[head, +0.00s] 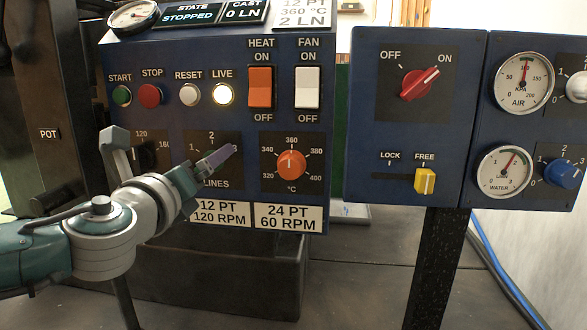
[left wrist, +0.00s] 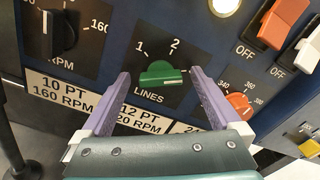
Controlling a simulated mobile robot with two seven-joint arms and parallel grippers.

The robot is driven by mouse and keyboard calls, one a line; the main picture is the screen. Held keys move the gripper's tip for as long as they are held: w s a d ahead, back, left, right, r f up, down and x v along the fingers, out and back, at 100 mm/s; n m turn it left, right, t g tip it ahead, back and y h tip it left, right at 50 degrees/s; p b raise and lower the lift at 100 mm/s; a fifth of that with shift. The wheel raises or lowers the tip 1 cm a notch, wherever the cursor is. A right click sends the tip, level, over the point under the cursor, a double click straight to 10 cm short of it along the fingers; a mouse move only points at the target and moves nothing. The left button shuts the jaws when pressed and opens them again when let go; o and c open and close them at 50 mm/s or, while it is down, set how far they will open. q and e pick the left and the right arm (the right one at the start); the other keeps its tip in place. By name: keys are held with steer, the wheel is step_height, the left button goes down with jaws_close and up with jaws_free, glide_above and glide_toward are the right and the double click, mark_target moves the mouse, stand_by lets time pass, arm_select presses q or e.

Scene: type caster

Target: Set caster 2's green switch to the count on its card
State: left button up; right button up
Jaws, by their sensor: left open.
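The green switch (left wrist: 160,75) marked LINES is on the blue panel in the left wrist view. Its bar lies roughly sideways below the printed 1 and 2; I cannot tell surely which number it points to. In the head view my arm and gripper hide it. My left gripper (head: 219,158) is open, and its two purple fingers (left wrist: 160,80) stand either side of the switch; contact cannot be told. A white card (head: 303,14) at the top of the panel reads 12 PT, 360 °C, 2 LN. The right gripper is not in view.
Close by are an orange temperature knob (head: 291,165), orange heat switch (head: 260,88), white fan switch (head: 307,88) and a black rpm knob (left wrist: 58,35). A box with a red knob (head: 419,84) and yellow slider (head: 425,181) stands right. The display (head: 189,14) reads STOPPED.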

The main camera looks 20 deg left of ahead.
arm_select(q)
steer(key=shift+c, duration=0.4)
steer(key=c, duration=1.3)
steer(key=shift+n, duration=0.3)
steer(key=n+b, duration=0.1)
steer(key=n, duration=0.4)
steer(key=n+b, duration=0.1)
steer(key=n, duration=0.5)
steer(key=shift+a+f+b, duration=0.1)
steer(key=shift+f+b, duration=0.1)
steer(key=shift+b, duration=0.15)
